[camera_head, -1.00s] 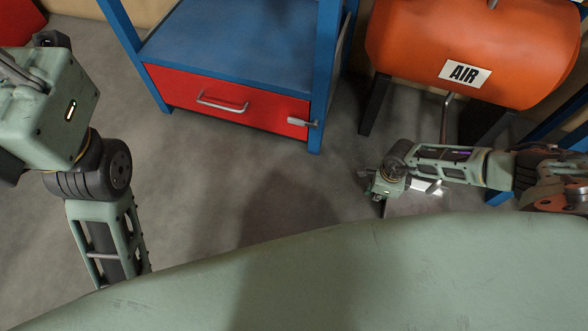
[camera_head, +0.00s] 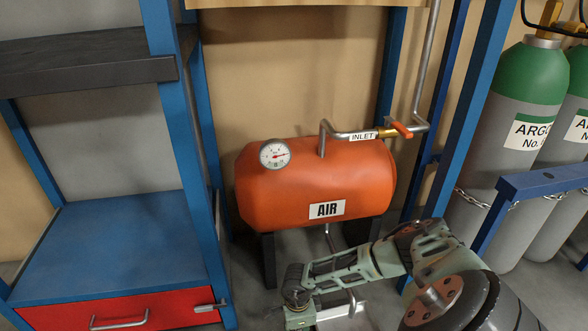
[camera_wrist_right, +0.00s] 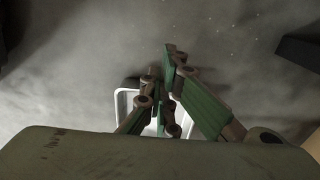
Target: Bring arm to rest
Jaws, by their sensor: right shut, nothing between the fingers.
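My right arm (camera_head: 370,262) comes in from the lower right of the head view, bent in front of the air tank. Its wrist end is at the bottom edge, and the fingers cannot be made out there. In the right wrist view my right gripper (camera_wrist_right: 164,88) has its green fingers together and nothing between them. My left arm and left gripper are outside the current views.
An orange air tank (camera_head: 315,185) with a gauge (camera_head: 274,154) and inlet pipe stands behind my right arm. A blue rack with a red drawer (camera_head: 150,310) is at left. Chained argon cylinders (camera_head: 500,150) and a blue rail (camera_head: 545,182) are at right.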

